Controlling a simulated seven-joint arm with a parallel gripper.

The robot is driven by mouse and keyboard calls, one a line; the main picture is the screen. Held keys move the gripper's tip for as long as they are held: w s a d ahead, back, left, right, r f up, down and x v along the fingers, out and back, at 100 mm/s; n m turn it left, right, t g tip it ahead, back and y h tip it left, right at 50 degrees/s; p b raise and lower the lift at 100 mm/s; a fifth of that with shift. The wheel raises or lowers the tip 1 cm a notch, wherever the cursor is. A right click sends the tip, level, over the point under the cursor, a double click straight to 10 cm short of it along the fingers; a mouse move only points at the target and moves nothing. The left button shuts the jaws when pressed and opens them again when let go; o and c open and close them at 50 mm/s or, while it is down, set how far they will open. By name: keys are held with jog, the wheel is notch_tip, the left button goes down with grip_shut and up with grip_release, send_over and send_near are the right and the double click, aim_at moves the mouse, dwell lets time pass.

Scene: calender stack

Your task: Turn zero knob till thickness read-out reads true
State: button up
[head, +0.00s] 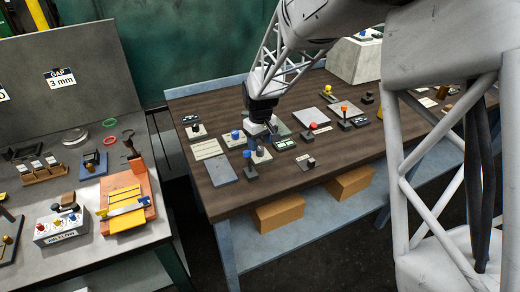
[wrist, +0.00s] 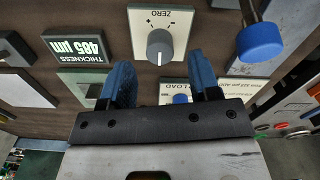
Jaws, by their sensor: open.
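The zero knob (wrist: 160,46) is a grey round knob with a white pointer line. It sits on a cream plate marked ZERO, with plus and minus signs, in the wrist view. The thickness read-out (wrist: 88,45) beside it is a dark box showing 485 µm. My gripper (wrist: 163,76) is open, its two blue fingers apart. In the picture the fingertips lie just below the knob, one to each side, and nothing is between them. In the head view my gripper (head: 262,142) is low over the dark bench and hides the knob.
A blue-capped post (wrist: 260,40) stands close to the right finger. A plate marked LOAD (wrist: 225,88) with a blue button lies partly behind the fingers. Other controls (head: 344,115) crowd the bench (head: 222,200). A card on the left-hand panel reads GAP 3 mm (head: 60,78).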

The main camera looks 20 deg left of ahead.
aim_at(260, 149)
jog(key=shift+f, duration=1.85)
jog(key=shift+c, duration=0.5)
jog(key=c, duration=0.8)
jog(key=shift+c, duration=0.2)
